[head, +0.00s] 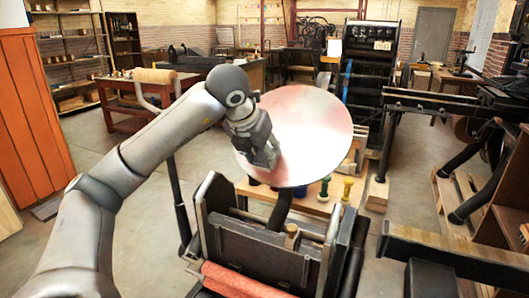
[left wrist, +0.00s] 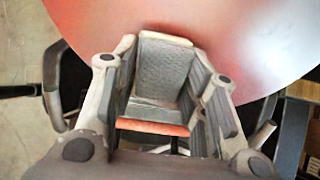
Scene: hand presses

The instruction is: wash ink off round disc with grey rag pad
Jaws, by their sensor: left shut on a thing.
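The round disc (head: 312,128) stands tilted on the press in the head view. Its face is pale in the middle, with pinkish-red ink tint toward the upper and left parts. In the left wrist view the disc (left wrist: 225,30) fills the top, red at left and paler near the middle. My left gripper (head: 266,157) is in front of the disc's lower left face. It is shut on the grey rag pad (left wrist: 163,70), a textured grey block between the fingers. The pad seems to be at the disc's face; I cannot tell whether they touch. My right gripper is not in view.
Below the disc is the dark press bed (head: 265,252) with a red roller (head: 245,281) at its front. Small coloured pots (head: 347,188) stand on a wooden board behind. Another press (head: 370,75) and beams are at right. Open floor lies at left.

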